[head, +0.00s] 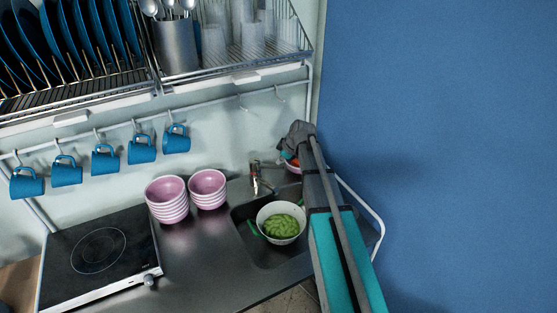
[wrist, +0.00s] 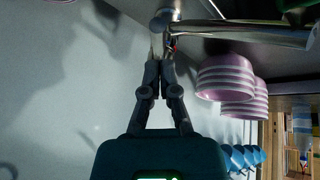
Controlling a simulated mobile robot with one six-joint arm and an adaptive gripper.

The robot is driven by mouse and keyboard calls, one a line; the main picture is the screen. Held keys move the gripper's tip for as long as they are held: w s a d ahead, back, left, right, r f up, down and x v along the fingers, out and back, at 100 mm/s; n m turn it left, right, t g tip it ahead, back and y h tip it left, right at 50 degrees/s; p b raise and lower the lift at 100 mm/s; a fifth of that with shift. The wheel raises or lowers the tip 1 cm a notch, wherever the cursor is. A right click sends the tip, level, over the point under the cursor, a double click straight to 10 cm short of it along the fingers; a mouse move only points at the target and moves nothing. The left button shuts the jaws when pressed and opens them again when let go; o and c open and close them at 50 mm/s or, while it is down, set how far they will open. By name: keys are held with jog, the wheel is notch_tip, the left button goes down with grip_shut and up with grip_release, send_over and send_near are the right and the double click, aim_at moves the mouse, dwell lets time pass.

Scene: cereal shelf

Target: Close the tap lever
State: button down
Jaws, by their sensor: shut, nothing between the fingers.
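The metal tap (head: 255,178) stands at the back of the sink in the head view. In the wrist view, the tap body (wrist: 165,20) is at the top centre, with its spout (wrist: 245,35) running right. My gripper (wrist: 160,64) is shut and empty, its fingertips close to the tap body. I cannot tell whether they touch it. The lever is hard to pick out; a small red mark shows by the fingertips. In the head view my arm hides most of the gripper.
A colander with green contents (head: 281,223) sits in the sink (head: 243,223). Stacked pink bowls (head: 167,198) stand to its left, beside a hob (head: 98,250). Blue mugs (head: 105,160) hang above. A blue wall (head: 450,150) bounds the right side.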

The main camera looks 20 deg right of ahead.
jog(key=d+p+v, duration=0.1)
jog(key=p+v, duration=0.4)
jog(key=v, duration=0.2)
jog(key=shift+s, duration=0.3)
dwell(0.4)
jog(key=s+a+f+m+g+h+b, duration=0.1)
jog(key=s+a+f+m+b, duration=0.1)
jog(key=s, duration=0.6)
jog(key=s+a+f+m+g+h+b, duration=0.1)
jog(key=s+a+f+m+g+b, duration=0.1)
jog(key=s+m, duration=0.4)
jog(key=s+a+f+m+g+h+b, duration=0.1)
jog(key=s+a+f+m+b, duration=0.2)
jog(key=s+f, duration=0.3)
jog(key=s+a, duration=0.1)
jog(key=s, duration=0.4)
jog(key=shift+a+m+g, duration=0.3)
jog(key=shift+a+m, duration=0.1)
